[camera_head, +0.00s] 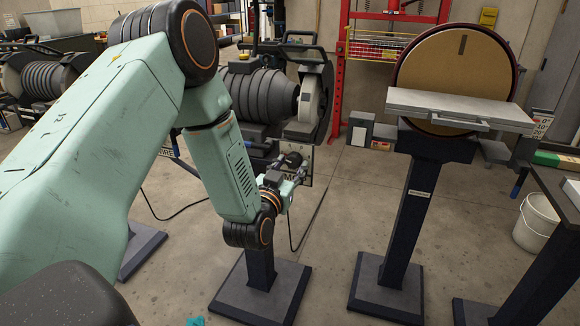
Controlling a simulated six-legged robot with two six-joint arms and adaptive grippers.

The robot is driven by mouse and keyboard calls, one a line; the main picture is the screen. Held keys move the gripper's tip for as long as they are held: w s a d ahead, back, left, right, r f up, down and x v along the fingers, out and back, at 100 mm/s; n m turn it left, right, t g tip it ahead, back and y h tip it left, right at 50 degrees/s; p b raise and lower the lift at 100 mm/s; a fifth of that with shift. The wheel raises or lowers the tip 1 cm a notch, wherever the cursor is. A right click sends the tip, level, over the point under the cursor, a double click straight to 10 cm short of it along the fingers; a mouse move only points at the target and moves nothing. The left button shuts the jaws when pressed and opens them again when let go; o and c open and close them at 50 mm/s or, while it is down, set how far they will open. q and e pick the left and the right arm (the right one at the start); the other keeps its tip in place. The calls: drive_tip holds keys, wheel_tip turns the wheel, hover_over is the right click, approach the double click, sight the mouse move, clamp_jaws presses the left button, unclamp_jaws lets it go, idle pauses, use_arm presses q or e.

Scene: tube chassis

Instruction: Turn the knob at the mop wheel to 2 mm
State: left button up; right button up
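My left arm reaches across from the left, and its small gripper (291,169) is at the front of the grinder, below the mop wheel (309,98). The mop wheel is a pale disc in a dark guard at the right end of the ridged grey motor. A dark round knob (293,159) shows right at the gripper's fingertips. I cannot tell whether the fingers touch it or grip it. Its setting and any scale marks are too small to read. My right gripper is not in view.
A disc sander (455,75) with a grey table stands on a dark pedestal to the right. A white bucket (537,222) and a dark bench edge are at the far right. A red frame (342,70) is behind.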

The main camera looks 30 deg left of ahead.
use_arm(q)
drive_tip(key=shift+o, duration=0.8)
drive_tip(key=v, duration=1.2)
drive_tip(key=shift+r, duration=0.1)
